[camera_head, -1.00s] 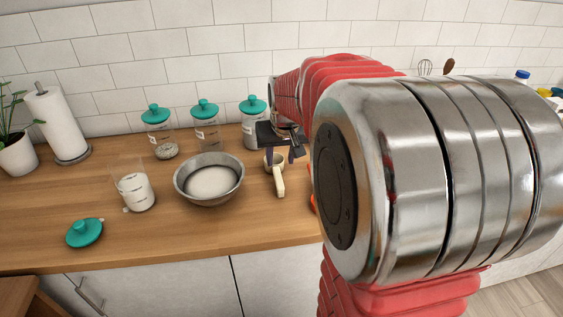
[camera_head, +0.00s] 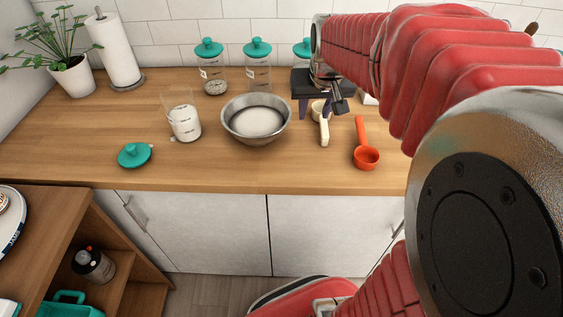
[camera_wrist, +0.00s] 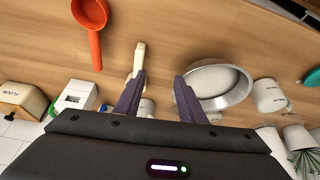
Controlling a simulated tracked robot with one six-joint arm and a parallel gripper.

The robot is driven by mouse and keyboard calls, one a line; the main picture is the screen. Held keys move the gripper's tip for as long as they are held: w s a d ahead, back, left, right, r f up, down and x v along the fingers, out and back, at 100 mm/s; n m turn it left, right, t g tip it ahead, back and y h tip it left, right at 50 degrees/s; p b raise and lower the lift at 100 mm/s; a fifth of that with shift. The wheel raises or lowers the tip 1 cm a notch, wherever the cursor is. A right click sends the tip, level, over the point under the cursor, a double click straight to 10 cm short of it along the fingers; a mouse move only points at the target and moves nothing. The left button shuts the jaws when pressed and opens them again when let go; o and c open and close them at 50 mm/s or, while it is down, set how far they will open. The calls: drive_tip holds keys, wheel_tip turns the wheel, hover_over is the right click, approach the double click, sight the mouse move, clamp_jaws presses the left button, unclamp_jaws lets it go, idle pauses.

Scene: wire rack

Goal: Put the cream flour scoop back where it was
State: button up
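The cream scoop (camera_head: 324,130) rests on the wooden counter, right of the metal bowl, its handle toward the front edge. In the wrist view its cream handle (camera_wrist: 139,58) shows just beyond the left fingertip, and its cup is mostly hidden behind that finger. My gripper (camera_head: 321,107) is at the scoop's cup end; how high above the counter is hard to tell. In the wrist view my gripper (camera_wrist: 160,76) is open, its purple fingers well apart. The scoop lies toward the left finger, and nothing is clamped between the fingers.
The metal bowl (camera_head: 230,123) holds white powder. A measuring cup (camera_head: 184,122) and a teal lid (camera_head: 134,155) are left of it. Teal-lidded jars (camera_head: 258,72) stand behind. An orange scoop (camera_head: 366,156) lies right of the cream one. A flour container (camera_wrist: 22,100) shows in the wrist view.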

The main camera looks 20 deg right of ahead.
drive_tip(key=s+a+n+t+y, duration=0.1)
drive_tip(key=s+a+n, duration=0.3)
drive_tip(key=s+a, duration=1.2)
drive_tip(key=shift+a+r+y, duration=0.2)
drive_tip(key=shift+a+y, duration=0.1)
drive_tip(key=shift+y, duration=0.1)
